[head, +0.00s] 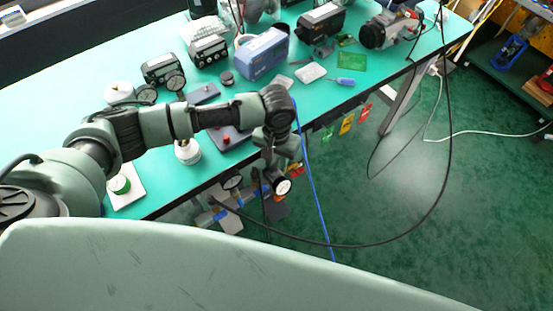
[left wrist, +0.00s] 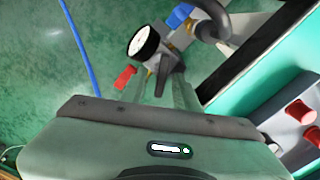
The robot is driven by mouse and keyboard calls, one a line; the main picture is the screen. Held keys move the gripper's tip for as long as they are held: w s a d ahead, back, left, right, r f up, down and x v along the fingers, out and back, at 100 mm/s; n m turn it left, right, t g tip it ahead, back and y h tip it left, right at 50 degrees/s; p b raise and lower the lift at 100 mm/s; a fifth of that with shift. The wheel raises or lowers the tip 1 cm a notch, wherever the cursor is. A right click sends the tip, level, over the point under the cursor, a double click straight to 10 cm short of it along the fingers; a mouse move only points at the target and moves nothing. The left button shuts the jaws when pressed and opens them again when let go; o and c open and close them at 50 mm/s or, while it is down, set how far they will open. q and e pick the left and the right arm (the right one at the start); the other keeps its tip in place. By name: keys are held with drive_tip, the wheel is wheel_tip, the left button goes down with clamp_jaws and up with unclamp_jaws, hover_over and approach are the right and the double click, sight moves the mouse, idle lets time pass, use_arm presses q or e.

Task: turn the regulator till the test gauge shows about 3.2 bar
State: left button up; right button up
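In the left wrist view a round white-faced gauge (left wrist: 144,42) with a black rim sits just past my left gripper (left wrist: 163,82); its reading is too small to make out. The fingers stand apart, with a dark grey part (left wrist: 171,75), perhaps the regulator knob, between their tips. I cannot tell whether they touch it. A red lever (left wrist: 125,77) is left of the fingers, and a blue fitting (left wrist: 180,15) is beyond. In the head view my left gripper (head: 274,166) points down at the table's front edge, beside the white-faced gauge (head: 283,186). My right gripper is not in view.
The green-topped table (head: 370,95) holds several instruments, including a blue case (head: 262,53). A blue hose (head: 312,195) and a black cable (head: 440,170) hang over open floor.

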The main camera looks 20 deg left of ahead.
use_arm(q)
clamp_jaws()
drive_tip(key=m+p, duration=0.2)
drive_tip(key=shift+d+r+p, duration=0.1)
drive_tip(key=shift+r+p, duration=0.1)
drive_tip(key=shift+p, duration=0.2)
drive_tip(key=m+p, duration=0.1)
drive_tip(key=m, duration=0.1)
drive_tip(key=m+p, duration=0.1)
drive_tip(key=shift+s+d+m+p, duration=0.1)
drive_tip(key=shift+d+m+p, duration=0.1)
drive_tip(key=shift+m+p, duration=0.2)
drive_tip(key=m+p, duration=0.2)
drive_tip(key=m, duration=0.2)
drive_tip(key=shift+s+d, duration=0.15)
drive_tip(key=m+p, duration=0.1)
drive_tip(key=m, duration=0.4)
drive_tip(key=shift+s+d+f+p, duration=0.1)
drive_tip(key=shift+s+f+p, duration=0.1)
drive_tip(key=shift+p, duration=0.2)
drive_tip(key=shift+m, duration=0.3)
